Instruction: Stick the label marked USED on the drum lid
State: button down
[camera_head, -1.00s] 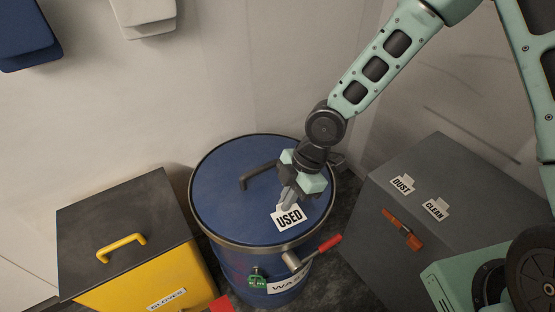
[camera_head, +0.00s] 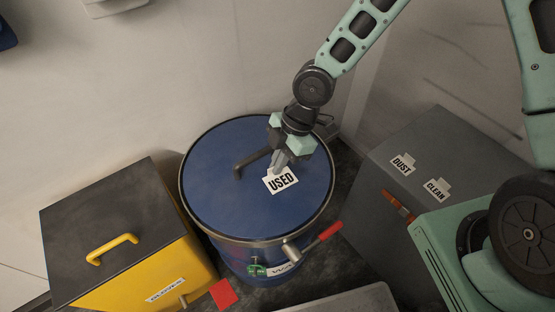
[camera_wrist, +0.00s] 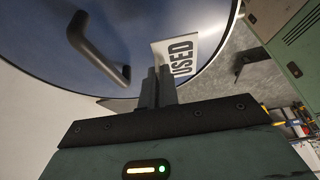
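The white label marked USED (camera_head: 281,180) is at the blue drum lid (camera_head: 225,200), right of the lid's dark handle (camera_head: 252,162). My gripper (camera_head: 278,166) is over the lid with its fingers closed together at the label's upper edge. In the wrist view, the fingertips (camera_wrist: 158,75) meet on the edge of the label (camera_wrist: 181,55), and the handle (camera_wrist: 95,48) is to their left. The label is tilted a little away from the fingers. I cannot tell whether it touches the lid.
A yellow bin with a grey lid (camera_head: 110,225) stands left of the drum. A grey cabinet (camera_head: 430,140) with labels DUST (camera_head: 403,164) and CLEAN (camera_head: 436,189) stands right. A red card (camera_head: 223,293) lies by the bin.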

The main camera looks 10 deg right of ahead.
aim_at(278, 177)
jog(key=shift+f+b, duration=2.1)
jog(key=shift+f, duration=0.9)
jog(key=shift+f, duration=0.55)
jog(key=c, duration=1.6)
grip_release()
jog(key=p+v, duration=0.4)
jog(key=v, duration=1.3)
jog(key=shift+d+r, duration=0.15)
jog(key=shift+r, duration=0.05)
